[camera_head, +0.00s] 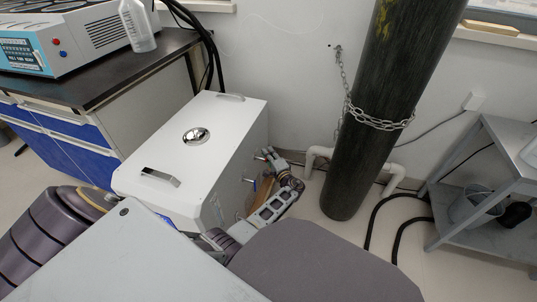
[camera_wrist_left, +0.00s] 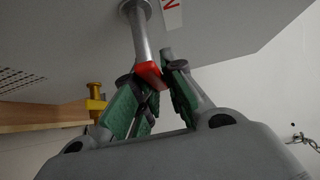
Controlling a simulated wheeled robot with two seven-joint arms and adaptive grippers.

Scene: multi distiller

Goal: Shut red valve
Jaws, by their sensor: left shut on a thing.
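The red valve (camera_wrist_left: 149,73) shows in the left wrist view as a red handle at the end of a grey metal pipe (camera_wrist_left: 138,38). The pipe comes out of the white distiller wall. My left gripper (camera_wrist_left: 158,88) has its green-padded fingers on both sides of the red handle and is shut on it. Part of the handle is hidden between the fingers. In the head view, my left gripper (camera_head: 277,166) is beside the right side of the white distiller (camera_head: 225,130), near its small pipes. The red handle cannot be made out there. My right gripper is not in view.
A yellow valve (camera_wrist_left: 95,103) is left of my fingers in the wrist view. A dark gas cylinder (camera_head: 365,130) with a chain (camera_head: 378,123) stands right of the distiller. White pipes (camera_head: 316,154) run low along the wall. A grey shelf (camera_head: 490,185) is at the right.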

